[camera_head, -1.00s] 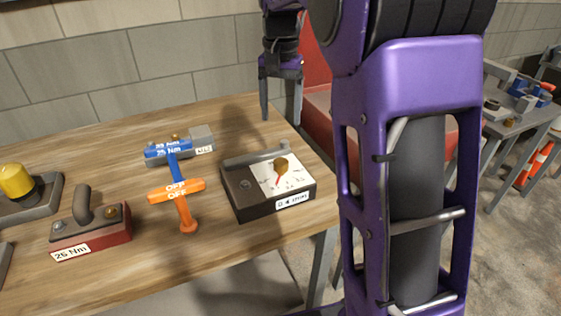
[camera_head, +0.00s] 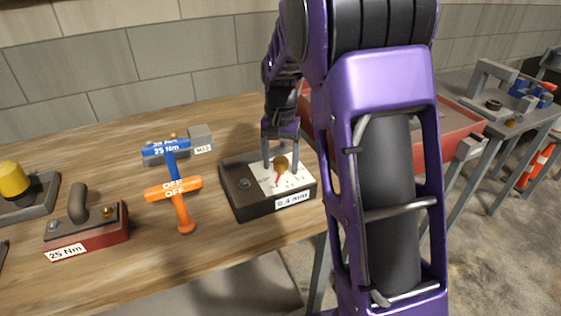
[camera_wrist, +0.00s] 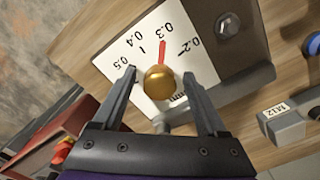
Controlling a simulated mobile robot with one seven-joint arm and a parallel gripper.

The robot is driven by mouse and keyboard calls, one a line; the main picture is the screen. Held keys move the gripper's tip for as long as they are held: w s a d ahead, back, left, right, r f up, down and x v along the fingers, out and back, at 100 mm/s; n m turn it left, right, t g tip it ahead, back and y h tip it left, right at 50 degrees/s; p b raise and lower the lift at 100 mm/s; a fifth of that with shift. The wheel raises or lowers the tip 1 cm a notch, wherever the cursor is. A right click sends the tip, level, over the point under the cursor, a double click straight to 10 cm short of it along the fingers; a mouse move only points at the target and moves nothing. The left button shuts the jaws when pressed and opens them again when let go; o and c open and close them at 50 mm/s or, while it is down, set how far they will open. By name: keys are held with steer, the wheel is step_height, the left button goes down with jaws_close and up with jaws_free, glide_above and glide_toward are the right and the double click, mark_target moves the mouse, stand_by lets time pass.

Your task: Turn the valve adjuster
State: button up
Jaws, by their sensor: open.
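The valve adjuster is a dark box (camera_head: 247,206) on the wooden bench, labelled 0.4 mm on its front. Its brass knob (camera_head: 281,162) with a red pointer stands on a white dial plate (camera_head: 297,182). In the wrist view the knob (camera_wrist: 160,82) sits between the fingers, and the red pointer (camera_wrist: 162,55) points near 0.3 on a scale that shows 0.2 to 0.5. My gripper (camera_head: 280,172) is open above the dial, with one finger on each side of the knob. In the wrist view, gaps show between the knob and both fingers (camera_wrist: 160,75).
A red tray (camera_head: 455,125) is to the right. A grey bar lies beside the dial, close to a finger in the wrist view.

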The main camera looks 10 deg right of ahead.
jaws_close()
stand_by(0.3)
steer(key=shift+n, duration=0.3)
steer(key=n+p, duration=0.1)
steer(key=n, duration=0.2)
steer(key=shift+n+p, duration=0.3)
steer(key=shift+n, duration=1.8)
steer(key=shift+d, duration=0.1)
jaws_free()
